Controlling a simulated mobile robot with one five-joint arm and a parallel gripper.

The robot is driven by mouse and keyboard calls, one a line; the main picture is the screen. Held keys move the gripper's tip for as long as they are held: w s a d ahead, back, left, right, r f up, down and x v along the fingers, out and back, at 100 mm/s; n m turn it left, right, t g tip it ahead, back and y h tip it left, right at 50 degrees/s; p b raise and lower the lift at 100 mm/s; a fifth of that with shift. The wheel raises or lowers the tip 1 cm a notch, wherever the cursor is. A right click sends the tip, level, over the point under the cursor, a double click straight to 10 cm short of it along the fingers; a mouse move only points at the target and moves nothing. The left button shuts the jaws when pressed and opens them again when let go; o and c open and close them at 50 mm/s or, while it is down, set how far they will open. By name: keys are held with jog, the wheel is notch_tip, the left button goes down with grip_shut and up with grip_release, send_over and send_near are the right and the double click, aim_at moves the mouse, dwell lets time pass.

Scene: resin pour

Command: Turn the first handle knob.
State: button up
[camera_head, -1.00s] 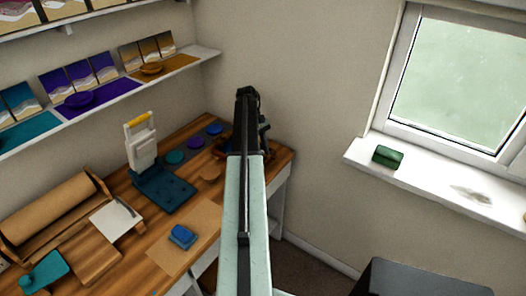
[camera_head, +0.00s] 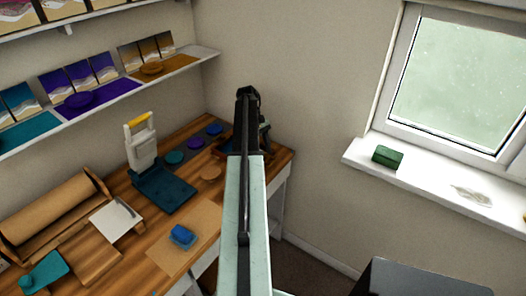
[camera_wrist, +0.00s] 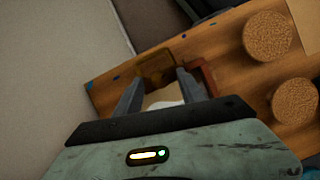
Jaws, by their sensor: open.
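My gripper (camera_wrist: 160,75) is open in the wrist view, its two grey fingers apart. A dark brown, see-through-looking block (camera_wrist: 155,66) shows just beyond and between the fingertips, near the bench edge. A reddish-brown frame-like piece (camera_wrist: 207,78) lies by the right finger. A pale thing (camera_wrist: 165,101) shows between the fingers, partly hidden by my gripper body. I cannot tell which of these, if any, is the handle knob. In the head view my arm covers the gripper and much of the bench's far right end.
Cork discs (camera_wrist: 268,36) lie right in the wrist view. The wall is close left there. A green block (camera_head: 387,157) sits on the windowsill.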

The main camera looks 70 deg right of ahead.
jog(key=p+v, duration=0.7)
jog(key=shift+w+r, duration=0.15)
jog(key=shift+r, duration=0.15)
jog(key=s+f+n+h+b, duration=0.1)
jog(key=f+n+b, duration=0.1)
jog(key=n, duration=0.1)
jog(key=a+f+n+h+b, duration=0.1)
jog(key=f+n+b, duration=0.2)
jog(key=s+a+f+n+h+b, duration=0.1)
jog(key=f+n+b, duration=0.1)
jog(key=n, duration=0.1)
jog(key=shift+s+f+h, duration=0.2)
jog(key=shift+s+h, duration=0.1)
jog(key=shift+r, duration=0.1)
